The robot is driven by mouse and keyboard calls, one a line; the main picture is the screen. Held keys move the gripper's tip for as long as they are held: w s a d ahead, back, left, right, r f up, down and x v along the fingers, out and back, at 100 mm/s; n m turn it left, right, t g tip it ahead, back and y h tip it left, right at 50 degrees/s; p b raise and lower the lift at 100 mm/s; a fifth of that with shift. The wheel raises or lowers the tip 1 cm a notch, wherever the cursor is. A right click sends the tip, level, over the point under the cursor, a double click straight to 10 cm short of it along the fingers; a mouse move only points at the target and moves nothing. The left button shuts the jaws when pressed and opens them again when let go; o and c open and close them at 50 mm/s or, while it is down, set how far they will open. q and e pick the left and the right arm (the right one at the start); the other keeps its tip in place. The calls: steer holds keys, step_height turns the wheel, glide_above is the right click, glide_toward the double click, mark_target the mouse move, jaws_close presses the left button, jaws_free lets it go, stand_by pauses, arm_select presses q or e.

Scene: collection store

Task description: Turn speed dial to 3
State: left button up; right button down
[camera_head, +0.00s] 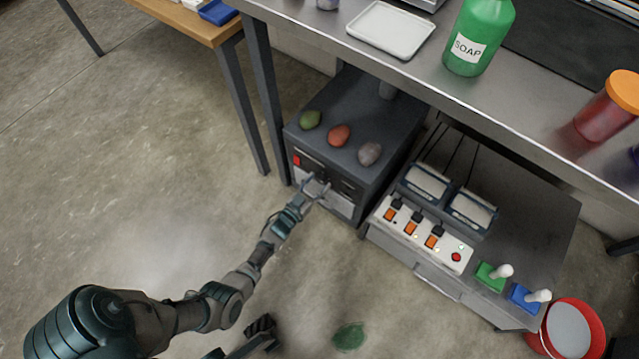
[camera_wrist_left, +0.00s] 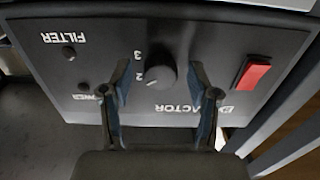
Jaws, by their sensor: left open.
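The extractor, a dark grey box (camera_head: 354,132), stands on the floor under the metal bench. Its front panel (camera_wrist_left: 85,25) fills much of the left wrist view, with its lettering upside down. The speed dial (camera_wrist_left: 160,74) is a round dark knob beside the printed numbers 2 and 3. I cannot tell which number it points to. My left gripper (camera_head: 318,190) is at the box's front. In the left wrist view my left gripper (camera_wrist_left: 162,88) is open, with one finger on each side of the dial; contact is unclear.
A red switch (camera_wrist_left: 255,74) sits beside the dial. Several stones, including a red one (camera_head: 339,135), lie on the box. Right of it stands a low unit with a white switch panel (camera_head: 421,233). A red bucket (camera_head: 568,332) stands at lower right. Floor at left is clear.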

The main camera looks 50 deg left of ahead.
arm_select(q)
steer(key=shift+c, duration=1)
steer(key=c, duration=1)
steer(key=shift+o, duration=0.2)
